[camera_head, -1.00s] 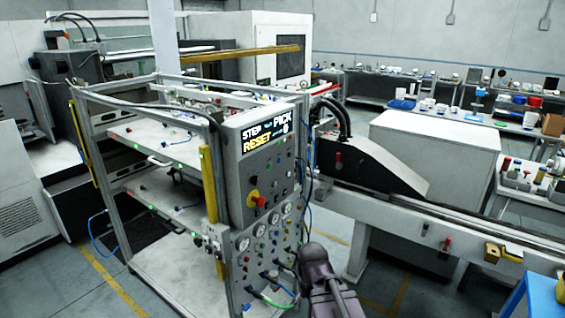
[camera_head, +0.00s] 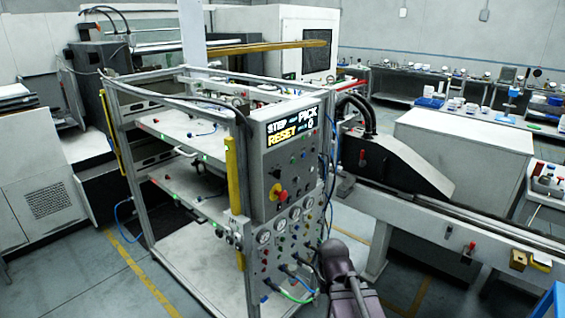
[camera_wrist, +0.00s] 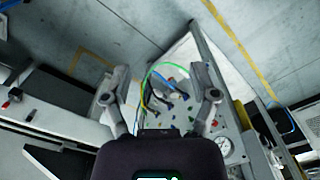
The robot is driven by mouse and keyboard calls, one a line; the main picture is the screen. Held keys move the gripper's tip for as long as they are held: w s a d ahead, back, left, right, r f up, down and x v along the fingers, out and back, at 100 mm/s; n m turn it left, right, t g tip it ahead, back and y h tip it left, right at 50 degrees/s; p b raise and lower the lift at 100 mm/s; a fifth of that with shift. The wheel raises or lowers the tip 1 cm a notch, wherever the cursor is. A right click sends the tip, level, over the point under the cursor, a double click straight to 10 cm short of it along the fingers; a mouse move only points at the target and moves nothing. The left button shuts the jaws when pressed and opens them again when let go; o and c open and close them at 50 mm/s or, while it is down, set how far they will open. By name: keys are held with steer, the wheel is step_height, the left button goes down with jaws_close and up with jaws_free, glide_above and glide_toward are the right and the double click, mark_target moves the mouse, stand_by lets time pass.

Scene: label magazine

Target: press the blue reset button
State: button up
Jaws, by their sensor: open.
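The control panel (camera_head: 257,225) is the front face of a metal frame cabinet in the head view. Its display (camera_head: 291,130) reads "STEP", "PICK" and "RESET". I cannot tell which small button is the blue reset button. My arm (camera_head: 343,270) stands in front of the panel's lower right; its gripper does not show clearly there. In the wrist view my gripper (camera_wrist: 160,98) is open and empty, its fingers apart, with the lower panel and its cables beyond them.
Green and blue cables (camera_wrist: 165,72) hang from the lower panel. A conveyor rail (camera_head: 440,225) runs to the right of the cabinet. A white cabinet (camera_head: 455,160) stands behind it. Open floor (camera_head: 95,265) lies to the left, with yellow lines.

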jaws_close()
stand_by(1.1)
